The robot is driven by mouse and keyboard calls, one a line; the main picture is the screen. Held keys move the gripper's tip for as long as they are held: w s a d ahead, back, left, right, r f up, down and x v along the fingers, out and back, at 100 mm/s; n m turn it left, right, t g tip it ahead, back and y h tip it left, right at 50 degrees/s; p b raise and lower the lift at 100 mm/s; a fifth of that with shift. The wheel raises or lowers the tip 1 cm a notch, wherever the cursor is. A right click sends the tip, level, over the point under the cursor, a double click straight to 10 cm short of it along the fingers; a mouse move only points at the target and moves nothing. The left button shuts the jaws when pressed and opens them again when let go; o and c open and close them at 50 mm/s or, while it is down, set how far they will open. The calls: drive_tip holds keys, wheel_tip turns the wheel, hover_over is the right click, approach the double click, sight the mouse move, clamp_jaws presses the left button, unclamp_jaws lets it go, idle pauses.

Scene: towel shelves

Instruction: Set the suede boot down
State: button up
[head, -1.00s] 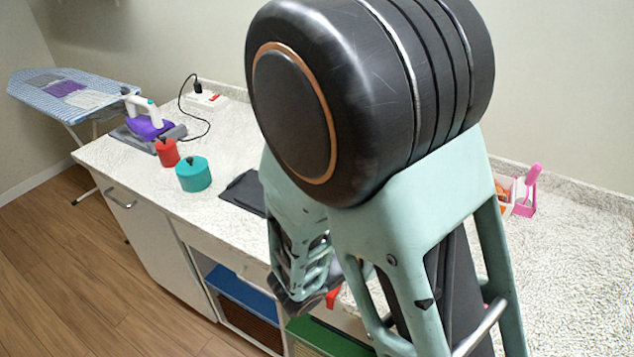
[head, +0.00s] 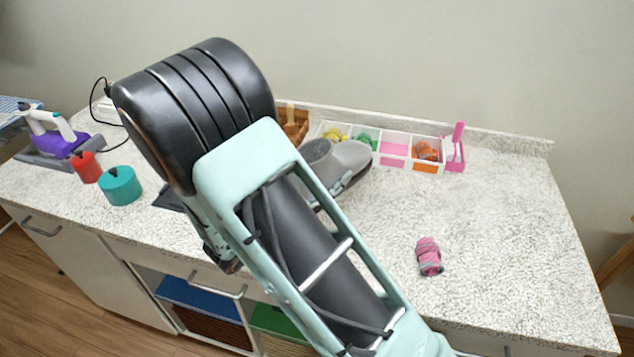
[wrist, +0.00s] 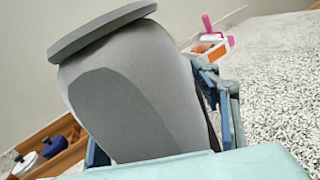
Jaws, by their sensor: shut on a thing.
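The suede boot (head: 349,158) is grey, with a darker sole along its lower right edge. In the head view it shows beyond my arm, in front of the divided tray, partly covered by the arm. In the wrist view the boot (wrist: 150,95) fills the middle, tilted, with a flat darker rim at its top. My gripper (wrist: 160,130) is shut on the boot, a jointed finger at either side of it. In the head view the arm mostly hides the gripper. I cannot tell whether the boot touches the countertop (head: 500,220).
A divided tray (head: 395,150) with coloured compartments and a pink upright holder (head: 457,147) stand at the back. A pink-grey roll (head: 429,257) lies at the right front. The right counter is mostly clear.

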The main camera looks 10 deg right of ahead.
drive_tip(key=w+f, duration=0.1)
drive_tip(key=w+a+f, duration=0.1)
drive_tip(key=f, duration=0.1)
drive_tip(key=shift+w+a+f, duration=0.1)
drive_tip(key=shift+w+f, duration=0.2)
drive_tip(key=shift+w, duration=0.1)
drive_tip(key=shift+w+f, duration=0.15)
drive_tip(key=shift+f, duration=1.5)
drive_tip(key=shift+f, duration=0.15)
drive_tip(key=o, duration=1.5)
